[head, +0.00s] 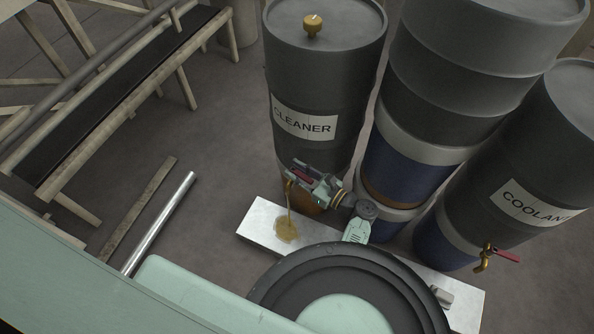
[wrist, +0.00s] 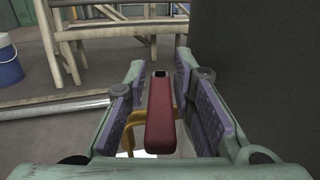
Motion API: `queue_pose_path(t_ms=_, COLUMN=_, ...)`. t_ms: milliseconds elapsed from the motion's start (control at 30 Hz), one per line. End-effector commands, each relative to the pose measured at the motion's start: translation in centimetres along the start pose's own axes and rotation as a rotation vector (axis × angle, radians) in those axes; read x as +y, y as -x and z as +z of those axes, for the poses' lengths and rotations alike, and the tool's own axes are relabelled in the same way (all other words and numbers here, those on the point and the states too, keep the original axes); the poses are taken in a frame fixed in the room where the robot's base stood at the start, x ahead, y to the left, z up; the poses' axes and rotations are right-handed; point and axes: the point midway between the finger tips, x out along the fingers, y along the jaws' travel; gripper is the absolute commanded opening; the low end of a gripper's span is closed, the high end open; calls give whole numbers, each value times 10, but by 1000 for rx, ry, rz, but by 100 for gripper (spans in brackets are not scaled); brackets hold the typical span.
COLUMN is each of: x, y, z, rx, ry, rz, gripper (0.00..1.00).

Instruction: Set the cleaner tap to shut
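The cleaner drum (head: 325,75) is dark grey with a "CLEANER" label and stands at the back centre in the head view. A thin brownish stream runs from its brass tap (head: 289,184) down to a puddle (head: 286,229). My gripper (head: 305,172) is at this tap and hides much of it. In the wrist view the red tap handle (wrist: 166,122) lies between the purple pads of my gripper (wrist: 158,75), pointing toward the camera. The fingers are open, with a gap at the left pad. Contact at the right pad cannot be told. Part of the brass spout (wrist: 132,128) shows behind.
The puddle lies on a pale metal slab (head: 260,219). A coolant drum (head: 530,165) with its own red-handled tap (head: 505,256) stands right. Stacked drums (head: 455,90) stand between. A conveyor (head: 110,85) is at left; a metal tube (head: 160,222) lies on the floor.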

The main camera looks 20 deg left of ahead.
Motion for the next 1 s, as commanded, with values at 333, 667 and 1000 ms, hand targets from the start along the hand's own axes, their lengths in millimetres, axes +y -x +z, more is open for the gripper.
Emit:
queue_pose_path(t_ms=333, x=0, y=0, z=0, rx=0, ry=1, rz=0, gripper=3)
queue_pose_path(t_ms=667, x=0, y=0, z=0, rx=0, ry=1, rz=0, gripper=0)
queue_pose_path(t_ms=1000, x=-1, y=0, z=0, rx=0, ry=1, rz=6, gripper=0)
